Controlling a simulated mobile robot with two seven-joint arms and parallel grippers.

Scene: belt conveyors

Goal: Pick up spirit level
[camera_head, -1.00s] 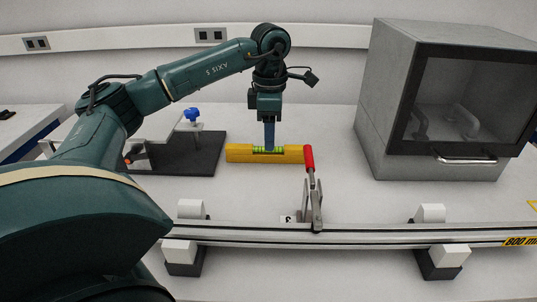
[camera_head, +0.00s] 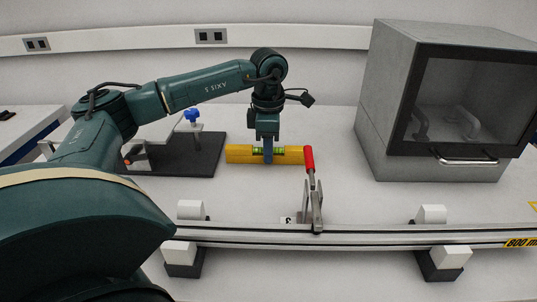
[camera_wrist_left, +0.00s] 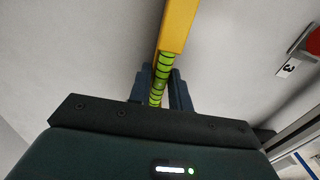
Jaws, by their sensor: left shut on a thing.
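The spirit level is a yellow bar (camera_head: 240,153) with a bright green vial section in its middle, lying left to right on the white table in the head view. My left gripper (camera_head: 268,155) reaches down onto its middle from above, and its fingers are shut on the level around the green section. In the left wrist view the yellow end of the spirit level (camera_wrist_left: 177,27) runs up from between the two dark fingers (camera_wrist_left: 162,90). Whether the level touches the table is hard to tell. My right gripper is in neither view.
A red-handled clamp (camera_head: 309,160) stands close to the level's right end, on a metal rail (camera_head: 370,236) along the front. A dark base plate (camera_head: 190,158) with a blue knob is at the left. A grey cabinet (camera_head: 385,130) stands at the right.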

